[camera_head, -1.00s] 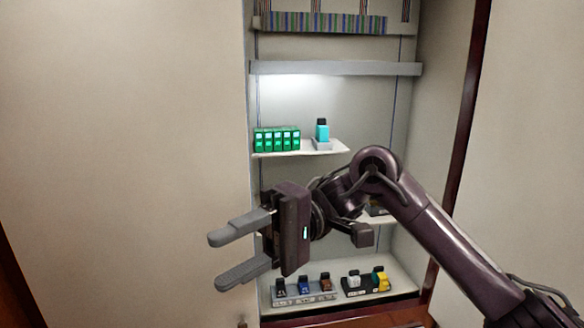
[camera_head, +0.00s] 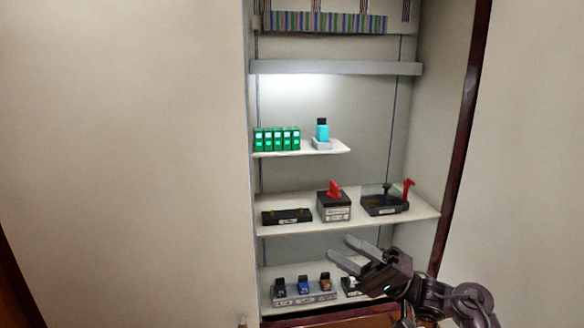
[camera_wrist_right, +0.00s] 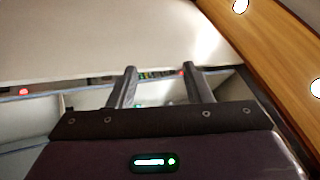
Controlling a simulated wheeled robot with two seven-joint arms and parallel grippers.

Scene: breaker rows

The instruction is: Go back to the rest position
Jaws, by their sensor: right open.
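My right gripper (camera_head: 346,253) is open and empty at the lower right of the head view, in front of the lower part of the cabinet. Its two fingers point up and left, apart from each other. In the right wrist view the gripper (camera_wrist_right: 160,82) shows two spread fingers with nothing between them. My right arm comes in from the bottom right edge and covers part of the lowest shelf. My left gripper is not in the head view.
The cabinet has an upper shelf (camera_head: 300,152) with green breakers (camera_head: 277,139) and a cyan-and-black piece (camera_head: 322,132). The middle shelf (camera_head: 350,219) holds a box with a red knob (camera_head: 334,203) and black devices. The lowest shelf holds several small switches (camera_head: 304,288). The wall at left is clear.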

